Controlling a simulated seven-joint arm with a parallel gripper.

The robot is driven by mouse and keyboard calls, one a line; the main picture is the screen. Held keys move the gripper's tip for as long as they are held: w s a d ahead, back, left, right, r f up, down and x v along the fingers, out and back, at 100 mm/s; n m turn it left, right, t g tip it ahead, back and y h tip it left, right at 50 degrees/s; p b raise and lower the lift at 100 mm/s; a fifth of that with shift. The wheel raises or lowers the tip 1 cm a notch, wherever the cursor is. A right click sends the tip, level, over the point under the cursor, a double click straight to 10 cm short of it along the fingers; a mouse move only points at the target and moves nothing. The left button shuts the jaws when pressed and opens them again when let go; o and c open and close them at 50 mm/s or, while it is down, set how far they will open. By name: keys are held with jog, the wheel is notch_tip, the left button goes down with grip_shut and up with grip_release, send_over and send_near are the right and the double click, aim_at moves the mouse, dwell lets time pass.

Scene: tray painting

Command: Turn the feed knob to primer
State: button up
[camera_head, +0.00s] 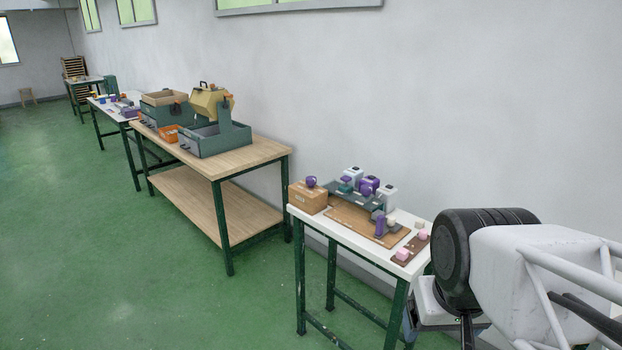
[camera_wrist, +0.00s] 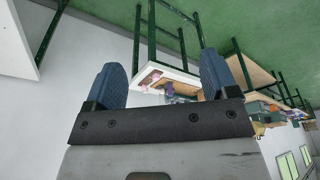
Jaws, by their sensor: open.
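I cannot make out a knob marked for feed or a primer label in either view. The near white-topped table (camera_head: 301,214) carries a brown box (camera_head: 307,199) with a round purple thing (camera_head: 311,182) on top. Behind the brown board (camera_head: 345,213) stand purple and white containers (camera_head: 368,183). Farther off, a teal machine (camera_head: 213,143) with a tan drum stands on a wooden bench. My gripper (camera_wrist: 163,80) shows in the wrist view, its two blue fingers wide apart and nothing between them close by; the near table shows beyond it, upside down.
The wooden bench (camera_head: 262,152) has a lower shelf. More tables stand farther left along the grey wall. The green floor (camera_head: 120,260) is clear at left.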

jog(key=shift+n, duration=0.3)
jog(key=w+r, duration=0.2)
jog(key=w, duration=0.1)
jog(key=w+r, duration=0.1)
jog(key=w, duration=0.2)
jog(key=w+r, duration=0.2)
jog(key=w, duration=0.2)
jog(key=shift+a+r, duration=0.3)
jog(key=shift+a, duration=0.1)
jog(key=shift+c, duration=0.2)
jog(key=w+a+r, duration=0.1)
jog(key=w+r, duration=0.3)
jog(key=w, duration=0.7)
jog(key=n+g, duration=0.3)
jog(key=n, duration=0.1)
send_over(311, 178)
jog(key=f, duration=1.8)
jog(key=shift+s+d+f, duration=0.15)
jog(key=shift+s+d, duration=0.05)
jog(key=shift+s, duration=0.05)
jog(key=shift+w+a+f, duration=0.2)
jog(key=shift+w+f, duration=0.2)
jog(key=shift+f, duration=0.1)
jog(key=shift+f, duration=0.1)
jog(key=shift+f, duration=3.8)
